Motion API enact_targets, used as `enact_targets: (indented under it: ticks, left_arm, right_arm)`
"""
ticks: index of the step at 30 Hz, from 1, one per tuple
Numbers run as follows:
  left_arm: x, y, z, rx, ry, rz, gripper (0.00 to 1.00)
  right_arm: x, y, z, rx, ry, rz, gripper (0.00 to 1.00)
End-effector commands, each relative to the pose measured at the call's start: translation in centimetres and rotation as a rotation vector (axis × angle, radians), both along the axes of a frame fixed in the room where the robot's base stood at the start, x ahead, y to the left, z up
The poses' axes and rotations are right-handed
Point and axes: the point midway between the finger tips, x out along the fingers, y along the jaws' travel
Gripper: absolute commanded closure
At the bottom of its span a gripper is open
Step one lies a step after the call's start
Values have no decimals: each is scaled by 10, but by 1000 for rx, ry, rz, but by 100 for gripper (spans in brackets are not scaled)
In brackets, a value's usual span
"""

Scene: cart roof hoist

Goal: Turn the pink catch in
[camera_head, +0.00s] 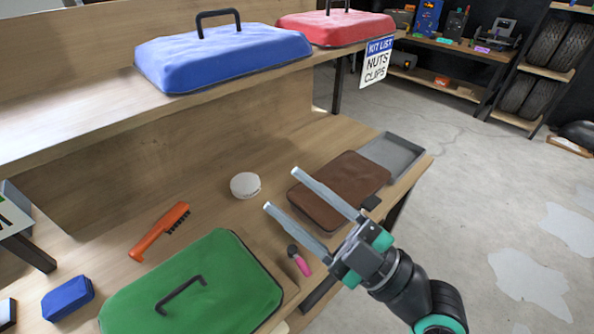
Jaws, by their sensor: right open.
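A small pink piece (301,264) with a grey, rounded end lies near the front edge of the bench, just right of the green lid; it looks like the pink catch, but I cannot tell how it is mounted. The green lid (235,290) has a black handle and lies on the lower bench. My right gripper (282,190) is open and empty. Its two long grey fingers point up and left, above and behind the pink piece in the picture, between the white round tin and the brown pad. My left gripper is not in view.
The lower bench holds an orange brush (158,232), a white tin (245,185), a brown pad (338,190), a grey tray (392,157) and a blue box (68,298). Blue (220,57) and red (335,27) lids stand on the upper shelf. Floor at right is open.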

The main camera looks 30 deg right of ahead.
Motion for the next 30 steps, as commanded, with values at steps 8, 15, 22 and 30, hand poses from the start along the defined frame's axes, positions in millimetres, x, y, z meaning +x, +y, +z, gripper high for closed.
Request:
enact_targets:
  ticks: [8, 15, 22, 30]
  left_arm:
    - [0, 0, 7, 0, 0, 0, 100]
    - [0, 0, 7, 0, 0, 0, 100]
    - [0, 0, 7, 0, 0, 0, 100]
    - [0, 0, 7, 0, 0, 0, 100]
  right_arm:
    - [-1, 7, 41, 5, -58, -10, 43]
    - [-1, 7, 44, 6, -62, -11, 43]
    - [-1, 7, 43, 7, -62, -10, 70]
    - [-4, 11, 44, 308, 112, 172, 100]
